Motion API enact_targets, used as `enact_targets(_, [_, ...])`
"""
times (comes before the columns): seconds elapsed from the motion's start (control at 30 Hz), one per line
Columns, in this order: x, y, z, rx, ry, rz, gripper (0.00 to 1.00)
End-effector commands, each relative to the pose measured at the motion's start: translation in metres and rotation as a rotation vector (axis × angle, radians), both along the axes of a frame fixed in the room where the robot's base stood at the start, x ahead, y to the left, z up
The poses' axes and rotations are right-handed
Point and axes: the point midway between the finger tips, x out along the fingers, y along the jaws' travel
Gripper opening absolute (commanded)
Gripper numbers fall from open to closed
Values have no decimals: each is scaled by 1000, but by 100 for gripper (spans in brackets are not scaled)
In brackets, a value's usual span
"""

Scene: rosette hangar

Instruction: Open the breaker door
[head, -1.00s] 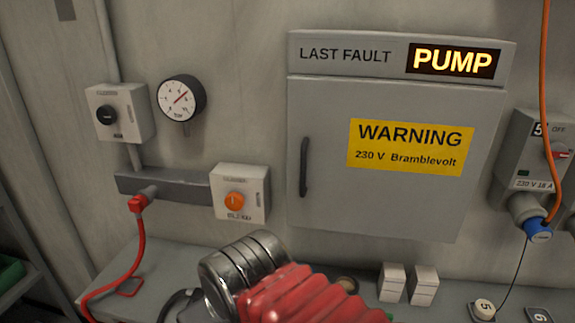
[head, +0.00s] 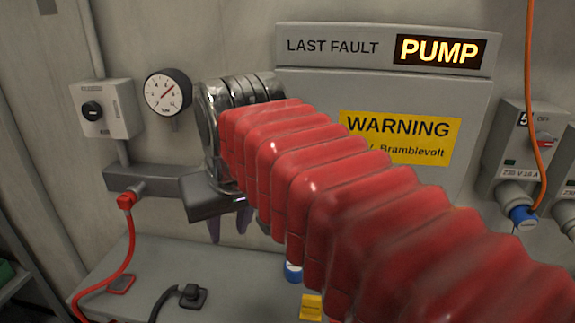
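The breaker door (head: 400,96) is a grey panel on the wall cabinet, with a yellow warning label (head: 425,128) on it. It looks shut. A "LAST FAULT" header (head: 330,46) with a lit "PUMP" display sits above it. My red-sleeved arm crosses the door's lower left part and hides its dark handle. My gripper (head: 229,228) hangs below the metal wrist, left of the door. Its purple fingers show partly, apart with wall seen between them, and nothing is seen in them.
A round gauge (head: 167,92) and a grey switch box (head: 104,109) are on the wall to the left. A red cable (head: 129,240) and a black plug (head: 190,296) are at the bench below. An orange cable (head: 532,95) and a blue plug (head: 522,217) are at the right.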

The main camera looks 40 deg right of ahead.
Motion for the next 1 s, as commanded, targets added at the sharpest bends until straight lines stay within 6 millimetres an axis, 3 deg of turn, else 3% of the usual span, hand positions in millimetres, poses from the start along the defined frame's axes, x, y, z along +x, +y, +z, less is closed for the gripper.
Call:
enact_targets(0.03, [3,-13,18,1,1,-42,28])
enact_targets(0.2, [1,-50,72,6,18,-167,28])
enact_targets(0.5, [-20,-107,154,22,43,-380,28])
enact_targets(0.7, [-31,-122,178,29,53,-448,28])
enact_targets(1.0, [-32,-123,180,30,53,-453,28])
